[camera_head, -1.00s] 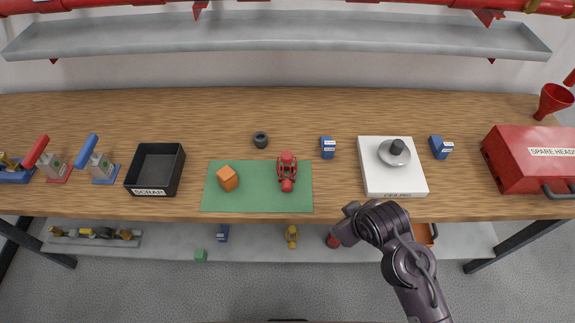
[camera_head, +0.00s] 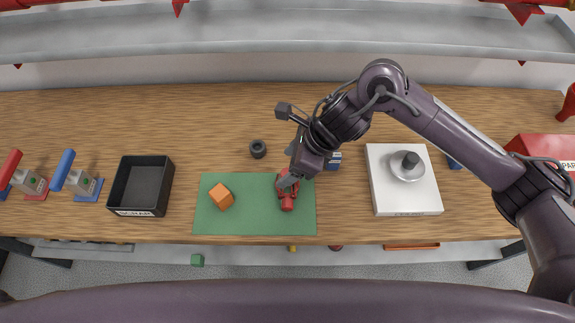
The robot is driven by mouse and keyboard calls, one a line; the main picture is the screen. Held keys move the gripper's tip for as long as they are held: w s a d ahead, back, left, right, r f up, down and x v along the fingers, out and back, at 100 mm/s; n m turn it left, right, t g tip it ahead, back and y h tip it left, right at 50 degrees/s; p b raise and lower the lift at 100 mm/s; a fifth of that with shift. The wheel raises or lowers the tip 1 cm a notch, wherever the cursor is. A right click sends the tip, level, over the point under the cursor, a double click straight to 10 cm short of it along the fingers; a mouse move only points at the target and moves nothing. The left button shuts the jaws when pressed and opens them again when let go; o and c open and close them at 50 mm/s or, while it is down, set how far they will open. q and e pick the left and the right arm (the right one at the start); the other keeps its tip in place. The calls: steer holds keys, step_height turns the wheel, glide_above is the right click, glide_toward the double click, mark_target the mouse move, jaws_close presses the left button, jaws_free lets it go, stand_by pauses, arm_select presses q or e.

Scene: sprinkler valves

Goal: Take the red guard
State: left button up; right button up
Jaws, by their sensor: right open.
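The red guard (camera_head: 287,203) lies on the right part of the green mat (camera_head: 245,221), partly hidden by my right gripper. My right gripper (camera_head: 286,183) reaches in from the right, points down and is open at the upper end of the red guard. I cannot tell whether its fingers touch the guard. A purple-grey link of my own crosses the bottom of the view. My left gripper is not seen.
An orange block (camera_head: 221,196) sits left on the mat. A dark ring (camera_head: 258,149) stands behind it. A black scrap bin (camera_head: 141,186) is left, a white scale (camera_head: 404,198) right. A shelf (camera_head: 300,34) runs along the back.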

step_height(320, 180, down, 6)
steer(key=n+h+p, duration=0.1)
steer(key=n+p, duration=0.1)
steer(key=shift+a+g+p, duration=0.15)
steer(key=shift+g+p, duration=0.2)
steer(key=shift+g, duration=0.05)
steer(key=shift+a+f, duration=0.15)
steer(key=shift+f, duration=0.25)
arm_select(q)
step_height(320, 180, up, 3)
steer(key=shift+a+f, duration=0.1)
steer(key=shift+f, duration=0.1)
arm_select(e)
steer(key=shift+w, duration=0.1)
steer(key=c, duration=1.2)
